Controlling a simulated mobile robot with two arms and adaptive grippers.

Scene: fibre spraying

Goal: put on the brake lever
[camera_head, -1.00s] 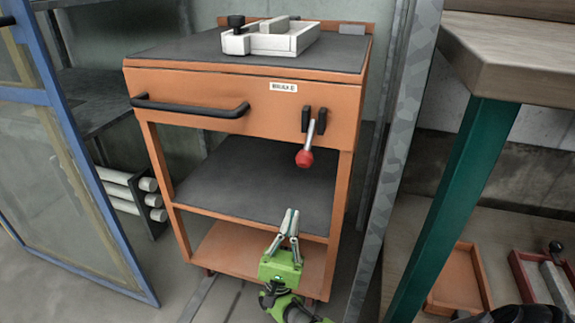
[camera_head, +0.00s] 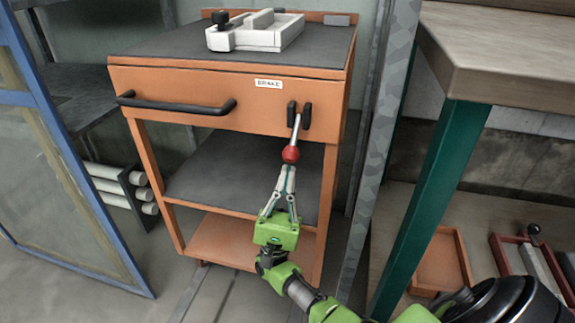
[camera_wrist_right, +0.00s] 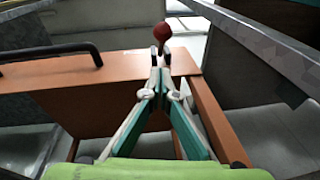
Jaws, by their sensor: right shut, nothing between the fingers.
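The brake lever (camera_head: 295,131) is a thin metal rod with a red knob (camera_head: 290,154). It hangs down, slightly tilted, from a black bracket on the front of the orange cart (camera_head: 190,97). My right gripper (camera_head: 288,168) is shut and empty, with its fingertips right at the underside of the knob. In the right wrist view the knob (camera_wrist_right: 162,32) shows just past my closed fingertips (camera_wrist_right: 160,72). I cannot tell whether they touch it. My left gripper is in neither view.
A black handle (camera_head: 178,105) runs along the cart's front left. A grey-white fixture (camera_head: 262,32) stands on the cart top. A blue-framed panel (camera_head: 70,150) is at the left. A workbench with a green leg (camera_head: 430,205) and red trays (camera_head: 445,262) is at the right.

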